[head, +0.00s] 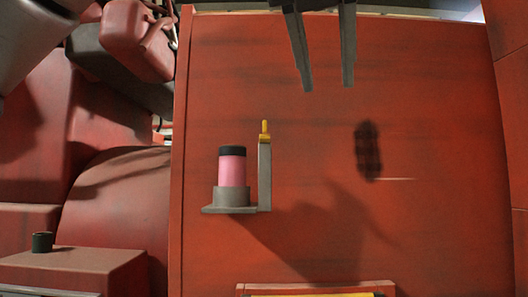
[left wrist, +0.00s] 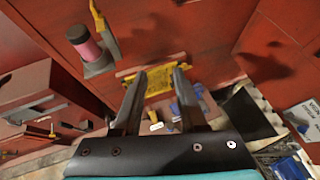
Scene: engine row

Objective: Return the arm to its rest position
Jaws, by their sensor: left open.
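My left gripper (head: 328,87) hangs at the top middle of the head view, in front of the red panel. Its two dark fingers are apart, with nothing between them. In the left wrist view the same fingers (left wrist: 158,72) are spread, and a yellow part shows behind them. A pink cylinder with a black top (head: 232,168) stands upright in a grey bracket (head: 235,209) on the panel, left of and below the gripper and apart from it. The cylinder also shows at the upper left of the left wrist view (left wrist: 84,44). My right gripper is not seen.
A yellow-tipped grey post (head: 265,165) rises beside the cylinder. A red ledge with a yellow part (head: 312,289) is at the bottom. A small dark cup (head: 42,242) stands on a red block at left. The panel right of the bracket is bare except for a dark patch (head: 368,150).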

